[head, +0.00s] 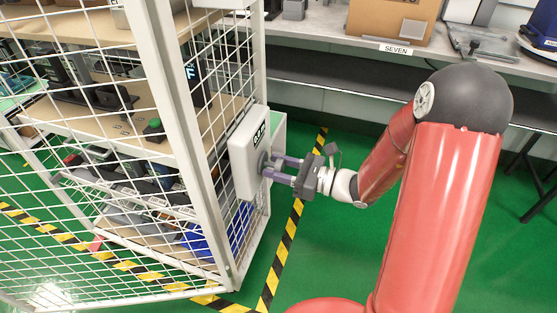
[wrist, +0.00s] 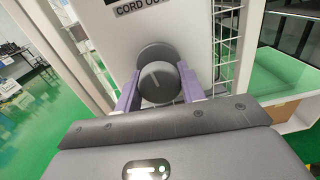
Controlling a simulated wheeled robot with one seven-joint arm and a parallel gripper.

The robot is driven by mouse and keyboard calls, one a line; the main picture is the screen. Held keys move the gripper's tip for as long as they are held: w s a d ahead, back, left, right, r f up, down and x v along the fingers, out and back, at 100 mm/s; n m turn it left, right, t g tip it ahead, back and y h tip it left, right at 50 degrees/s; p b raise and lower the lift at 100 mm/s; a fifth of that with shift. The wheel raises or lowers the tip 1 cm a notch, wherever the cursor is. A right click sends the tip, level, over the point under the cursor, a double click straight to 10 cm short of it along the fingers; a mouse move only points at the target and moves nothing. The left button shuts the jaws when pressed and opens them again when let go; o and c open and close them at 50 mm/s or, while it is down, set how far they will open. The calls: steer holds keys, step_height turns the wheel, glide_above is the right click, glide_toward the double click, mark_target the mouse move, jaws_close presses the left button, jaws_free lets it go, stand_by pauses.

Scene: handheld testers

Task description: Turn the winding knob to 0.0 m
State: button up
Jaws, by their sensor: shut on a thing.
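The winding knob (wrist: 160,82) is a dark grey round knob with a light line on its face. It sticks out from a white box (head: 243,168) fixed to the side of the mesh cage. In the head view the knob (head: 264,163) is partly covered by the fingers. My gripper (head: 278,168) reaches the box from the right. In the wrist view the purple fingers of my gripper (wrist: 160,88) stand on both sides of the knob, shut on it. A small display (head: 258,136) sits on the box above the knob; its reading is too small to tell.
The white mesh cage (head: 194,150) holds shelves with tools at the left. A grey bench (head: 345,50) with a cardboard box (head: 388,18) runs along the back. Yellow-black tape (head: 283,250) marks the green floor, which is open between the cage and the bench.

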steer(key=shift+m, duration=0.6)
steer(key=shift+p, duration=0.3)
steer(key=o, duration=1)
steer(key=shift+c, duration=0.2)
steer(key=v, duration=0.8)
steer(key=shift+a, duration=0.1)
